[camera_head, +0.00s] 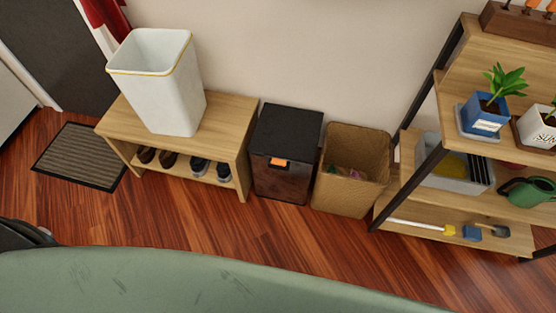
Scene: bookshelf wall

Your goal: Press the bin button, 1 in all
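A dark bin (287,155) with a black flat lid stands on the floor near the middle of the view, against the wall. A small orange button (278,161) sits on its front, just below the lid's edge. The lid looks closed. Nothing is touching the button, and its front is unobstructed. Neither of my grippers can be made out in the head view.
A wooden bench (228,120) with shoes and a tall white bin (160,85) stands left of the dark bin. A wicker basket (350,192) stands right, beside a plant shelf (428,160). Wooden floor (215,222) lies clear in front. A pale green surface spans the bottom.

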